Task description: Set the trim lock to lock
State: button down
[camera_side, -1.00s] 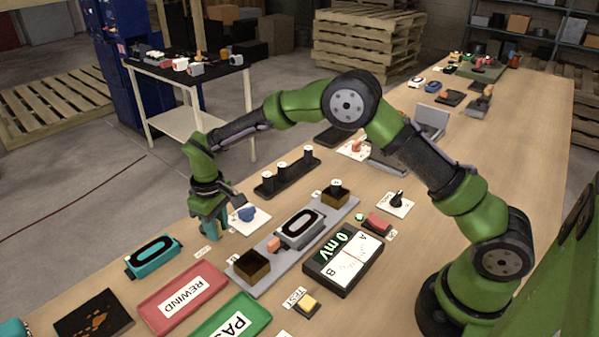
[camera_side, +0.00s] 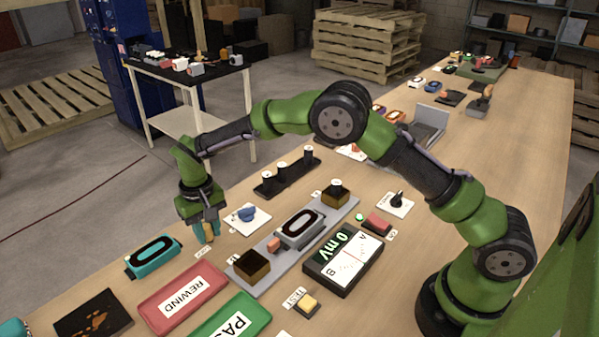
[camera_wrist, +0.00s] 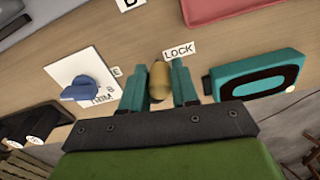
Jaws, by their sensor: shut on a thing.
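A short tan piece (camera_wrist: 158,80) stands between the teal fingers of my gripper (camera_wrist: 159,88) in the wrist view. My gripper is shut on it. A "LOCK" label (camera_wrist: 179,51) lies on the table just beyond the fingertips. A blue knob (camera_wrist: 84,90) on a white plate (camera_wrist: 61,69) is to the left, apart from my fingers. Lettering by the plate, partly hidden, seems to read "TRIM". In the side view my gripper (camera_side: 207,232) points down at the table, with the tan piece (camera_side: 209,231) partly showing between the fingers. The blue knob (camera_side: 246,213) is to its right.
A teal block with a black oval (camera_wrist: 262,75) is close to the right of my fingers in the wrist view. A grey strip with gold boxes (camera_side: 272,279) and a meter (camera_side: 327,284) are further right.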

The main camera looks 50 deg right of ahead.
aim_at(205, 226)
jog(key=c, duration=0.9)
grip_release()
notch_tip(205, 226, up, 17)
jog(key=s+d+r+t, duration=0.1)
jog(key=s+d+t, duration=0.1)
jog(key=s+d, duration=0.3)
jog(key=s+d+r+m+t+y, duration=0.1)
jog(key=s+d, duration=0.4)
jog(key=s, duration=0.8)
jog(key=s+d+r+m+t+y, duration=0.1)
jog(key=s+d+r+t, duration=0.2)
jog(key=s, duration=0.7)
jog(key=shift+d+r+t, duration=0.1)
jog(key=shift+d+t, duration=0.5)
jog(key=shift+d, duration=0.3)
